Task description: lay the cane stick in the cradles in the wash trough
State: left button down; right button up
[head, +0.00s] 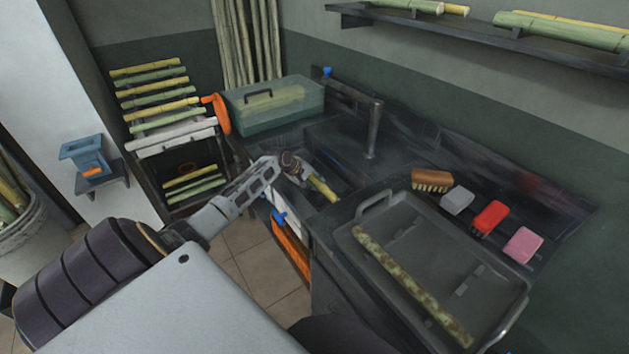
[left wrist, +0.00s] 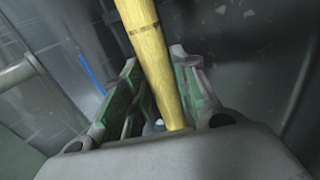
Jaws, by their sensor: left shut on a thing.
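My left gripper (head: 297,166) reaches in from the left, over the wash trough (head: 338,160) set into the dark counter. It is shut on a yellow cane stick (head: 322,188), which slants down to the right from the fingers. In the left wrist view the cane stick (left wrist: 155,50) runs between the two green-padded fingers (left wrist: 152,80), with a dark ring across it. I cannot tell whether the stick touches the trough, and the cradles are not clearly visible. My right gripper is not in view.
A grey tray (head: 475,262) holds a mottled, dirty cane (head: 410,283) on the right. A brush (head: 431,180) and grey, red and pink blocks (head: 490,217) line the counter's back. A tap (head: 374,130) stands behind the trough; a green lidded box (head: 273,103) is to its left.

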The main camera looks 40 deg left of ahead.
pick_arm(q)
jog(key=shift+c, duration=2.2)
grip_release()
jog(key=shift+s+r, duration=0.1)
jog(key=shift+r, duration=0.05)
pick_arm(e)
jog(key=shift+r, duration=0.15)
pick_arm(q)
jog(key=shift+s+r+p, duration=0.15)
jog(key=shift+p, duration=0.45)
jog(key=shift+s+r, duration=0.1)
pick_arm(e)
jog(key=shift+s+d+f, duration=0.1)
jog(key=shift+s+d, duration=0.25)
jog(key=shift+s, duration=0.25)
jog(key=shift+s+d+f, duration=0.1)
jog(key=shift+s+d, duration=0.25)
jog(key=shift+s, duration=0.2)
pick_arm(q)
jog(key=shift+a+r+p, duration=0.1)
jog(key=shift+p, duration=0.25)
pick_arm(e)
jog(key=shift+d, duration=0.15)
